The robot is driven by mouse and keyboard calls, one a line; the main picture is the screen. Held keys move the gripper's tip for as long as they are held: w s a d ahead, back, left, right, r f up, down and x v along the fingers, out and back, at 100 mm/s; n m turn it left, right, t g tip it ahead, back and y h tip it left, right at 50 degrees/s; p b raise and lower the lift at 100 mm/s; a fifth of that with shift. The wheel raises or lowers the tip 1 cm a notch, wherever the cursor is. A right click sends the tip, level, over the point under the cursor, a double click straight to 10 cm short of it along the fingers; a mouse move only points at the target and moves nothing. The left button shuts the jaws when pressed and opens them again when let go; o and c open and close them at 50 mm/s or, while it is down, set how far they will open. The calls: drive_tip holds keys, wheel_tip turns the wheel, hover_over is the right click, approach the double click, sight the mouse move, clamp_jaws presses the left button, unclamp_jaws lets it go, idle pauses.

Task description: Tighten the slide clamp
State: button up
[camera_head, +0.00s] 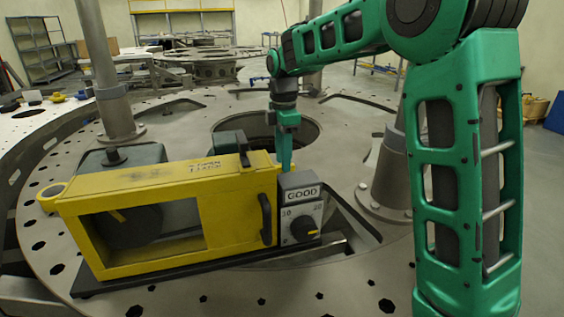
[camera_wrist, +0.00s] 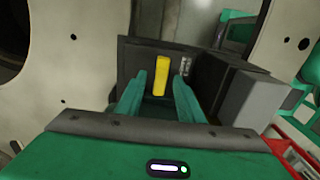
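A yellow frame fixture (camera_head: 225,205) stands on the round turret plate, with a grey box marked GOOD and a dial knob (camera_head: 304,228) at its right end. I cannot tell for sure which part is the slide clamp. My gripper (camera_head: 284,168) points down just behind the GOOD box, its tips partly hidden. In the wrist view, my gripper (camera_wrist: 160,85) has its two green fingers apart. An upright yellow lever (camera_wrist: 161,76) on a dark block (camera_wrist: 132,58) shows between the fingertips, with gaps on both sides. I cannot tell how deep the lever sits between them.
The turret plate (camera_head: 170,292) has many holes and a large central opening. Metal posts (camera_head: 103,70) rise from it. A black handle (camera_head: 265,218) is on the frame's right side. A grey box (camera_wrist: 252,100) stands close right of the fingers in the wrist view.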

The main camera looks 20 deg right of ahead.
drive_tip(key=shift+f, duration=0.65)
clamp_jaws()
